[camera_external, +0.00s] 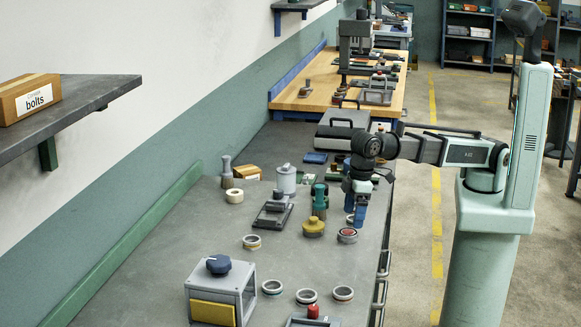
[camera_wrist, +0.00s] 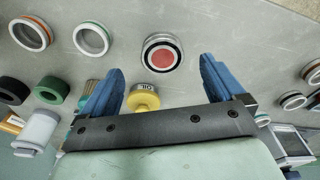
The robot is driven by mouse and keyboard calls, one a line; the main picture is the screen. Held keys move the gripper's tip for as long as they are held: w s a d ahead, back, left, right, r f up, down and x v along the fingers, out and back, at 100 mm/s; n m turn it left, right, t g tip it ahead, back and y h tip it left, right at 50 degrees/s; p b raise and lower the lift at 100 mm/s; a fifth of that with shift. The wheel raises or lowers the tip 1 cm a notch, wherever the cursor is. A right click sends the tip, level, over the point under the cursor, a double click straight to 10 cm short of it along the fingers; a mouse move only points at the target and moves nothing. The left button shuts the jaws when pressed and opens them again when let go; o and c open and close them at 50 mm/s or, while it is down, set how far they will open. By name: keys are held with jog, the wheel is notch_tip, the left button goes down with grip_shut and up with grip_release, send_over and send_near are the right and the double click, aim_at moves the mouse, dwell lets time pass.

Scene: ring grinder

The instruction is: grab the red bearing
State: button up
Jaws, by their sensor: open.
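The red bearing, a metallic ring with a red centre (camera_external: 347,236), lies flat on the grey bench near its right edge. In the wrist view the red bearing (camera_wrist: 162,54) lies beyond and between the two blue fingertips, with nothing gripped. My gripper (camera_external: 357,214) points down above the bench, close behind the red bearing and apart from it. In the wrist view my gripper (camera_wrist: 161,68) has its fingers spread wide and empty. The height gap to the bearing is hard to judge.
A yellow oil container (camera_external: 313,227) stands just left of the bearing; it also shows between the fingers in the wrist view (camera_wrist: 143,98). Several rings, including one with an orange band (camera_external: 251,242), lie nearby. A grey box with a blue knob (camera_external: 219,266) stands front left.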

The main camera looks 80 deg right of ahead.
aim_at(348, 232)
jog(key=shift+w+a+f, duration=0.1)
jog(key=shift+w+f, duration=0.1)
jog(key=shift+f, duration=0.65)
jog(key=shift+w+a+f, duration=0.15)
jog(key=shift+f, duration=0.75)
jog(key=shift+w+a+f, duration=0.1)
jog(key=shift+w+f, duration=0.1)
jog(key=shift+f, duration=0.65)
jog(key=c, duration=1.3)
